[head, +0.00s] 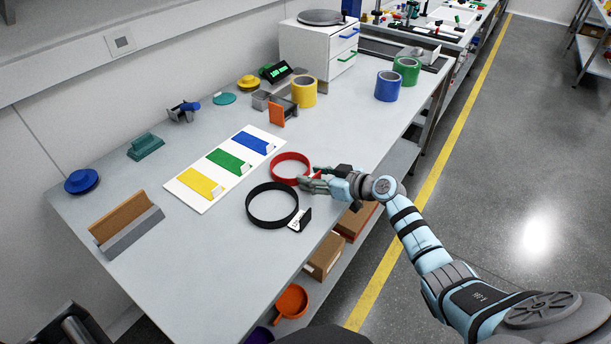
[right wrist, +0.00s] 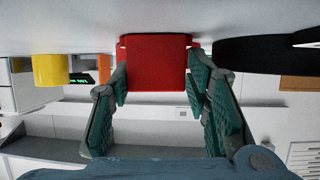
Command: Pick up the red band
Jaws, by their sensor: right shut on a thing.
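The red band (head: 290,156) is a ring at the right front part of the table, beside the black band (head: 270,223). My right gripper (head: 304,182) reaches in from the right and is shut on the red band's near right side. In the right wrist view the red band (right wrist: 158,62) sits between the two fingers of the gripper (right wrist: 160,80). I cannot tell whether the band touches the table or is slightly above it. My left gripper is not in view.
A white board with yellow, green and blue pieces (head: 229,160) lies left of the bands. The black band has a white tag (head: 299,220). Yellow (head: 304,92), blue (head: 388,86) and green (head: 406,71) rolls stand farther back.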

